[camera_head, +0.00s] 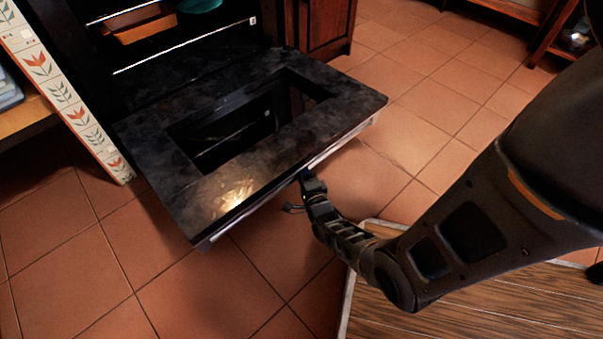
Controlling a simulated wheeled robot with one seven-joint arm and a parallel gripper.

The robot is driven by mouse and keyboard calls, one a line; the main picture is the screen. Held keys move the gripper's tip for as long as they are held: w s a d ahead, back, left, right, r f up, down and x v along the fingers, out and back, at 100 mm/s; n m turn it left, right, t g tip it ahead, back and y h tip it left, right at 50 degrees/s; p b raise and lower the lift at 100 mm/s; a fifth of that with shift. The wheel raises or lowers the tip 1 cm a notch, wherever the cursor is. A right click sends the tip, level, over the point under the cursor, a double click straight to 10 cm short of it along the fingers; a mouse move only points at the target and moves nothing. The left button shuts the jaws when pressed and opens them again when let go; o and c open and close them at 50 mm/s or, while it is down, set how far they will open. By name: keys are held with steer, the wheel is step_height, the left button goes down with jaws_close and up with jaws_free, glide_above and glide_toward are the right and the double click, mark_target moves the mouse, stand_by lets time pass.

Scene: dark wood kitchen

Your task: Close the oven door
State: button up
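The oven door (240,196) hangs open, folded down about level, with its dark inner face and window opening upward. The oven cavity (160,70) behind it is open, with racks inside. My gripper (298,196) is low at the door's outer front edge, near the pale handle strip (335,145). One finger shows to the left below the edge; the rest is partly hidden by the door and my wrist. I cannot tell whether it touches the door or how wide the fingers are.
An orange-brown dish (140,27) and a teal bowl (200,5) sit inside the oven. A patterned panel (65,95) stands left of the oven. A wooden cabinet (325,28) is to its right. A wooden tabletop (440,310) lies below my arm. Tiled floor (420,120) is clear right of the door.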

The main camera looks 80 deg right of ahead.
jaws_close()
stand_by(0.5)
